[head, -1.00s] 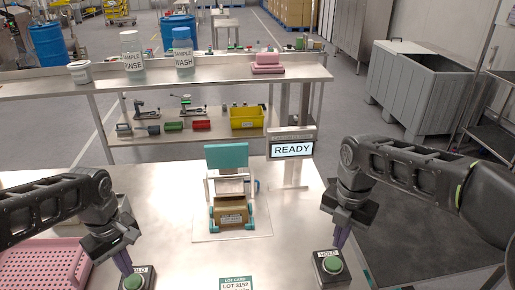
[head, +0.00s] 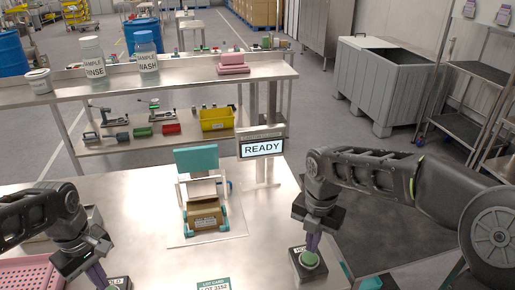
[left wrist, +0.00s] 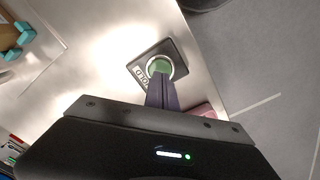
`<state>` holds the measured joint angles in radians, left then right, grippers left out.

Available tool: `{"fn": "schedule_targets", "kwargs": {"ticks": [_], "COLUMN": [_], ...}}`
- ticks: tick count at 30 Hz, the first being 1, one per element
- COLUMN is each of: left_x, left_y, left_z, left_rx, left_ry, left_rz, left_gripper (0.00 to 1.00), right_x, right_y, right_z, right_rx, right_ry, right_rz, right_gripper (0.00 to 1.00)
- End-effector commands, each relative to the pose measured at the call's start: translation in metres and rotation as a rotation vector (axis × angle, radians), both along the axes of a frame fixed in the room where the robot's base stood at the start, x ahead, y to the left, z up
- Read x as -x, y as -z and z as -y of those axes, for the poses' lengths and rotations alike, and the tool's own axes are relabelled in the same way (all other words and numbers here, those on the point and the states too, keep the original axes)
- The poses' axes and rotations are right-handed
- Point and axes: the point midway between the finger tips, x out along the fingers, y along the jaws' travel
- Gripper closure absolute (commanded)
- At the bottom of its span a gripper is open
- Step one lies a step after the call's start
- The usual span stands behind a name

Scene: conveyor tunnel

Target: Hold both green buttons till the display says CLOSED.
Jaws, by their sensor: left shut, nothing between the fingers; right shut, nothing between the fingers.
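The display (head: 261,149) reads READY. The right green button (head: 309,260) sits on a dark HOLD box at the table's front. My right gripper (head: 312,248) is shut, its fingertips at the top of that button; I cannot tell whether it is pressed. The left HOLD box (head: 118,283) is mostly cut off at the bottom of the head view. My left gripper (head: 98,279) is shut and points down beside it. In the left wrist view the left green button (left wrist: 160,66) shows, with the shut fingertips overlapping its near edge; contact is unclear.
A fixture with a teal lid (head: 196,158) and a brown box (head: 208,217) stands mid-table between my arms. A lot card (head: 214,284) lies at the front edge. A pink perforated tray (head: 28,275) is at the left. A shelf bench (head: 180,89) with bottles stands behind.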

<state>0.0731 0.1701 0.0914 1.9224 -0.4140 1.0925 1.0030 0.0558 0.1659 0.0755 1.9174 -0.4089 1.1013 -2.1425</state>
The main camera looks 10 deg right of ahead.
Motion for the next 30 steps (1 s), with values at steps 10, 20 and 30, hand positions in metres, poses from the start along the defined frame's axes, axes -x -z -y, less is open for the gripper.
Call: {"fn": "schedule_targets", "kwargs": {"ticks": [10, 20, 30], "left_x": [0.000, 0.000, 0.000], "left_y": [0.011, 0.021, 0.027], "left_z": [0.000, 0.000, 0.000], "left_rx": [0.000, -0.001, -0.001], "left_ry": [0.000, 0.000, 0.000], "left_rz": [-0.001, -0.001, -0.001], "left_gripper": [1.00, 1.00, 1.00], "right_x": [0.000, 0.000, 0.000], "right_y": [0.000, 0.000, 0.000], "right_z": [0.000, 0.000, 0.000], "right_rx": [0.000, 0.000, 0.000], "right_ry": [0.000, 0.000, 0.000], "right_rz": [0.000, 0.000, 0.000], "right_gripper": [1.00, 1.00, 1.00]}}
